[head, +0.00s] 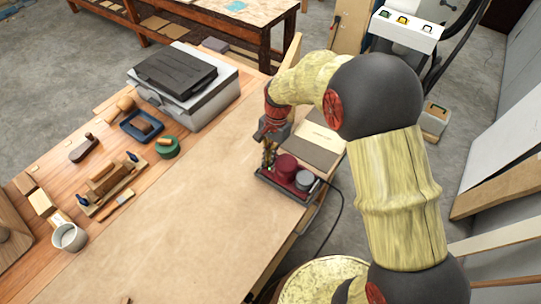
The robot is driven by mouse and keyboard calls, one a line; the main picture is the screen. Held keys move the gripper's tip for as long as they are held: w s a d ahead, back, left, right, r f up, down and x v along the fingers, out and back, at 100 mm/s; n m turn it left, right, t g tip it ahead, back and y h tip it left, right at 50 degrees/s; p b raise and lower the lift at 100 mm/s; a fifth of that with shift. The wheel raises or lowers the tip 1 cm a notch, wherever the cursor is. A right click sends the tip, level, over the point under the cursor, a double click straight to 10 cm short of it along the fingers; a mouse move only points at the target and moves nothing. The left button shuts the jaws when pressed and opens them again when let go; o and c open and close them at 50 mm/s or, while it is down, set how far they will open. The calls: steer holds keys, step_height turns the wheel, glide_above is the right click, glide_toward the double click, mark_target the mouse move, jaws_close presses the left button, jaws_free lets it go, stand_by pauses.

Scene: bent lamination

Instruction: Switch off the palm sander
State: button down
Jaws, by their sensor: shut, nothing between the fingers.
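The palm sander (286,166) seems to be the dark red, round-topped body near the right edge of the workbench (207,205). A grey round part (305,180) is beside it, and both sit on a dark tray or base (276,186). My gripper (267,165) points down just left of the red body, with its fingers shut and empty. I cannot tell whether the fingertips touch the sander. The switch is too small or hidden to make out, and I cannot tell whether the sander is running.
A dark cable (340,215) hangs off the bench's right edge. A flat box with a pale label (318,140) lies just behind the sander. A grey case (183,85) stands at the back; a mug (68,236) and hand tools are at left. The bench middle is clear.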

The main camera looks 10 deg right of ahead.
steer(key=shift+s+a+f+t+h, duration=0.2)
steer(key=shift+f+t+h, duration=0.2)
steer(key=shift+s+a+f+p, duration=0.1)
steer(key=shift+s+p, duration=0.15)
steer(key=shift+p, duration=0.15)
steer(key=shift+f, duration=0.2)
steer(key=shift+w+d+r, duration=0.1)
steer(key=shift+w+d, duration=0.4)
steer(key=shift+d, duration=0.15)
steer(key=shift+r, duration=0.1)
